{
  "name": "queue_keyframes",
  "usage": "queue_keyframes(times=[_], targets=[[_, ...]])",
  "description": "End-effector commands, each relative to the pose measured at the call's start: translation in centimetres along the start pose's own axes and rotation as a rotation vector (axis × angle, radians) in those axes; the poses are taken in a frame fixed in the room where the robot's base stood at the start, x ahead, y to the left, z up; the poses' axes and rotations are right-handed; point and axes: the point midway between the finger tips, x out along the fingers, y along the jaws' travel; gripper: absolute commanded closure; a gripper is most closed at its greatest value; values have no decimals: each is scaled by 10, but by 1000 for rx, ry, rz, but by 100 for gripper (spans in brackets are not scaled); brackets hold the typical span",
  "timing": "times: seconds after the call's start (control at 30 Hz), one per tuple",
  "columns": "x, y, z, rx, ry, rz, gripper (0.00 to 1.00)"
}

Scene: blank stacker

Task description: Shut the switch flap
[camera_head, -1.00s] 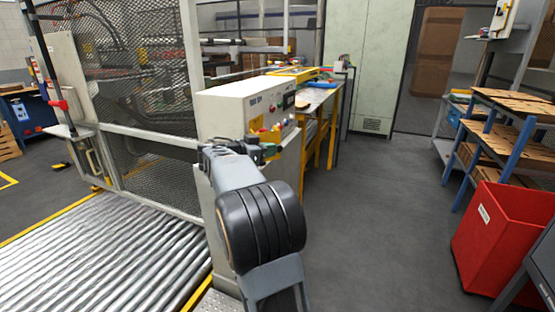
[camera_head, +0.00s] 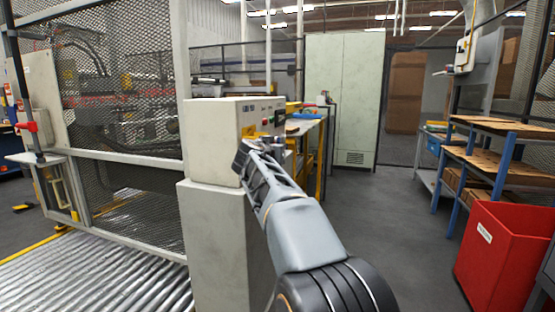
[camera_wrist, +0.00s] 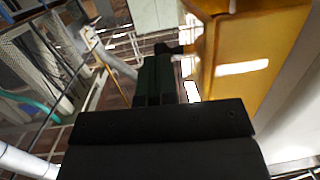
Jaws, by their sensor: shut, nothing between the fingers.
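The grey control box (camera_head: 213,140) stands on a pedestal left of centre in the head view. A small yellow part (camera_head: 248,131) shows on its front, partly behind my arm. My gripper (camera_head: 248,152) is in front of the box's front face, and its fingertips are hard to make out there. In the wrist view my gripper (camera_wrist: 158,65) is shut and empty. A large yellow surface (camera_wrist: 240,55) is close beside the fingers on the right. It looks like the switch flap or its housing. I cannot tell if the fingers touch it, or how far the flap is open.
A mesh guard (camera_head: 125,200) and a roller conveyor (camera_head: 95,275) are on the left. A bench with a yellow frame (camera_head: 322,155) stands behind the box. A red bin (camera_head: 505,255) and shelves (camera_head: 485,165) are on the right. The floor (camera_head: 385,215) between is clear.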

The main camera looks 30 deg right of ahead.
Motion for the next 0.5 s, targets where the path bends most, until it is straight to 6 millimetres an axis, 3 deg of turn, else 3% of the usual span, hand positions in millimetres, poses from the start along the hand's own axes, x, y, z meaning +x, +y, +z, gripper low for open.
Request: queue_keyframes(times=[0.5], targets=[[5, 0, -1, 1, -1, 5, 100]])
